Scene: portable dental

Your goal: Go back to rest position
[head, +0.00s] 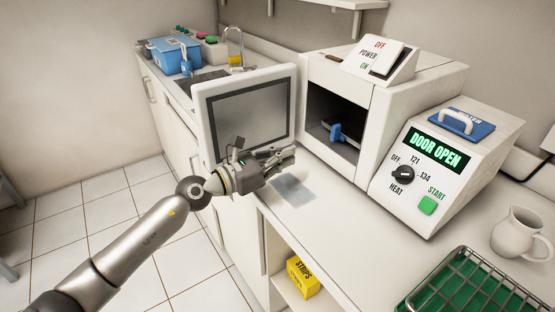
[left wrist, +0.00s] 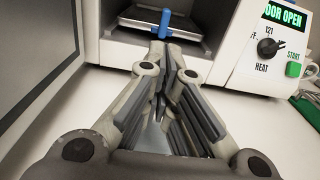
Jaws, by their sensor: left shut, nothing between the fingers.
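My left gripper (head: 283,158) is in front of the open white autoclave, beside its swung-open door (head: 247,108). Its fingers are shut and hold nothing; in the left wrist view the fingertips (left wrist: 160,50) point at the open chamber. Inside the dark chamber (head: 332,115), a blue handle (head: 338,134) sticks out at the front of a metal tray (left wrist: 183,22). The fingertips appear just short of the blue handle (left wrist: 165,20) in the left wrist view; whether they touch cannot be told. My right gripper is not in view.
The autoclave panel (head: 436,150) reads DOOR OPEN. A white mug (head: 519,236) and a wire basket over a green surface (head: 470,285) stand at the right. A yellow STRIPS box (head: 302,277) sits on a shelf below the counter. A blue box (head: 176,55) and sink are behind.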

